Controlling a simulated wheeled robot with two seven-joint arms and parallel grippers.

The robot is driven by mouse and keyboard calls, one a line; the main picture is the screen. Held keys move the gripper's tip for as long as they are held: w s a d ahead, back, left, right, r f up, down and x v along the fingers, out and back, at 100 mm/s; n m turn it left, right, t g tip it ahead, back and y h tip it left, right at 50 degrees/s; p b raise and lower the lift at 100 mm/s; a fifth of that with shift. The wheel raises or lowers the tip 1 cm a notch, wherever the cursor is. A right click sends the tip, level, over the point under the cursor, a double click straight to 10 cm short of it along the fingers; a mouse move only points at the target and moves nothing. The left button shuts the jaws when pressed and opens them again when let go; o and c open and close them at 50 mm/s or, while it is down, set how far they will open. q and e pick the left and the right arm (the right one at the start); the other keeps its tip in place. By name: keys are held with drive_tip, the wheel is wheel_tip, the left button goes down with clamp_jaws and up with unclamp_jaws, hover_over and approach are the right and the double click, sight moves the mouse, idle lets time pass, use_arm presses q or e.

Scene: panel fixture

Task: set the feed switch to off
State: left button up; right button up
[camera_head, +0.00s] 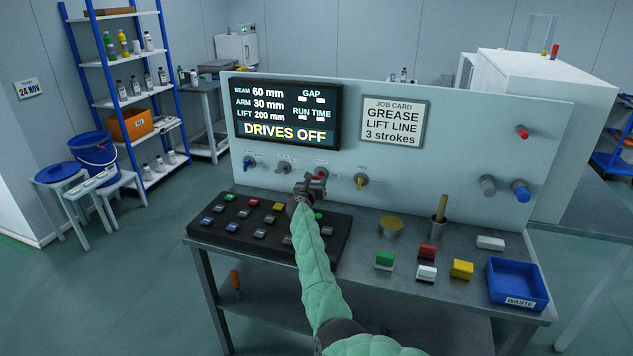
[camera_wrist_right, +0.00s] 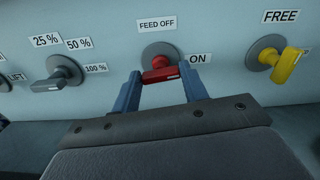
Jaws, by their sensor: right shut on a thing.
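The feed switch is a red rotary knob with a bar handle (camera_wrist_right: 161,74) on a grey round plate, in the right wrist view. A FEED OFF label (camera_wrist_right: 157,24) is above it and an ON label (camera_wrist_right: 200,58) to its right. The bar lies nearly level, its white-marked end to the right, toward ON. My right gripper (camera_wrist_right: 163,80) has a finger at each end of the bar and is shut on it. In the head view my right gripper (camera_head: 315,182) is at the panel, largely hiding the switch. My left gripper is not in view.
A grey percent knob (camera_wrist_right: 64,72) is left of the switch and a yellow knob (camera_wrist_right: 288,68) right. The panel display (camera_head: 287,114) reads DRIVES OFF. A black button board (camera_head: 340,222) is below the arm. A blue waste bin (camera_head: 517,302) stands at the bench's right.

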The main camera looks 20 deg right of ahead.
drive_tip(key=shift+n, duration=0.8)
drive_tip(key=shift+a+n+p, duration=0.1)
drive_tip(key=shift+n+p, duration=0.25)
drive_tip(key=shift+n, duration=1.55)
drive_tip(key=n+p, duration=0.1)
drive_tip(key=n, duration=0.2)
drive_tip(key=shift+w+n+p, duration=0.1)
drive_tip(key=shift+n+p, duration=0.2)
drive_tip(key=shift+p, duration=0.1)
drive_tip(key=n+p, duration=0.2)
drive_tip(key=n, duration=0.3)
drive_tip(key=shift+a+f, duration=0.1)
use_arm(q)
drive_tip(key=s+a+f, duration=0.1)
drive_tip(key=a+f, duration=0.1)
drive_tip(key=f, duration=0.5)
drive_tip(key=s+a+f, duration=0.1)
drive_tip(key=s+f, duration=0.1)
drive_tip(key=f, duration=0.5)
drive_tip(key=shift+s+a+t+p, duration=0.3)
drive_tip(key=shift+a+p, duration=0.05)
drive_tip(key=shift+p, duration=0.1)
use_arm(e)
drive_tip(key=shift+f+n, duration=0.15)
drive_tip(key=shift+n, duration=1.15)
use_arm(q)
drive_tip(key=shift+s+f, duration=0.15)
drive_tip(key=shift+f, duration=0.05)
